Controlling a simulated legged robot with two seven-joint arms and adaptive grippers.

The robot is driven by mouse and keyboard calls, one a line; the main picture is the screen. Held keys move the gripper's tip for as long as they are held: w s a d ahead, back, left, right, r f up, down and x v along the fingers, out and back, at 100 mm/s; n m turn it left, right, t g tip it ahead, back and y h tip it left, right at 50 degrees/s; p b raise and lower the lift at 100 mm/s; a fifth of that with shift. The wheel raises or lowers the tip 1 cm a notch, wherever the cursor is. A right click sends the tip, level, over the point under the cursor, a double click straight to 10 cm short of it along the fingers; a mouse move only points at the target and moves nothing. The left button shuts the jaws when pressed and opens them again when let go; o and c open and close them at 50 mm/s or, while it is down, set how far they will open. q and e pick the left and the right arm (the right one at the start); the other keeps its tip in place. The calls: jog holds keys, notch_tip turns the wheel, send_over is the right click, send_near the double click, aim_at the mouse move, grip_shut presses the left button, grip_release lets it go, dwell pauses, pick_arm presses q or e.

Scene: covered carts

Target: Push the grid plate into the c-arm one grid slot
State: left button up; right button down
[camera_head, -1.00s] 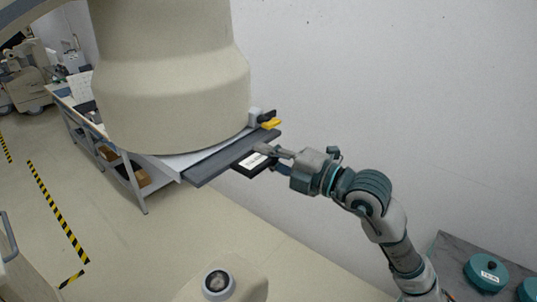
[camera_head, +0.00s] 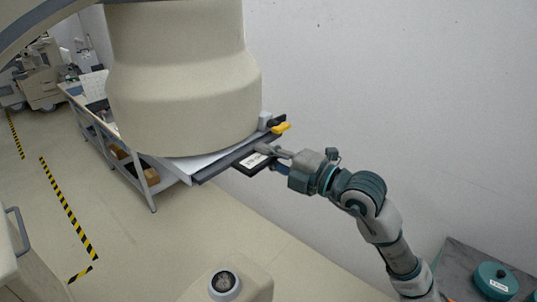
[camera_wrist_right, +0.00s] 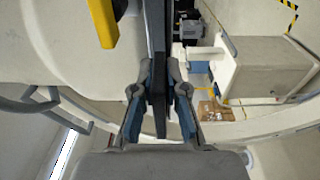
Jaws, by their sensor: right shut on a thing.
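The grid plate (camera_head: 254,164) is a thin dark plate with a white label, at the front edge of the c-arm's slot. The c-arm (camera_head: 184,95) is a large beige drum with a dark slotted rail (camera_head: 222,170) under it. My right gripper (camera_head: 269,153) is shut on the plate's outer edge. In the right wrist view my right gripper (camera_wrist_right: 160,115) has its two blue-padded fingers on either side of the dark plate (camera_wrist_right: 158,85), seen edge-on. How deep the plate sits in the slot is hidden. My left gripper is not in view.
A yellow lever (camera_head: 281,128) sticks out at the rail's right end, close to my right gripper; it also shows in the wrist view (camera_wrist_right: 103,22). A long workbench (camera_head: 140,190) stands behind. A grey table (camera_head: 462,270) with a teal round weight (camera_head: 495,280) is at lower right.

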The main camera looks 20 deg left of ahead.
jog(key=shift+w+a+p, duration=0.2)
jog(key=shift+a+p, duration=0.1)
jog(key=shift+a, duration=0.4)
jog(key=c, duration=1.1)
grip_release()
jog(key=shift+c, duration=0.2)
jog(key=shift+d, duration=0.25)
jog(key=v, duration=1.1)
jog(key=shift+d, duration=0.35)
jog(key=shift+a+f, duration=0.1)
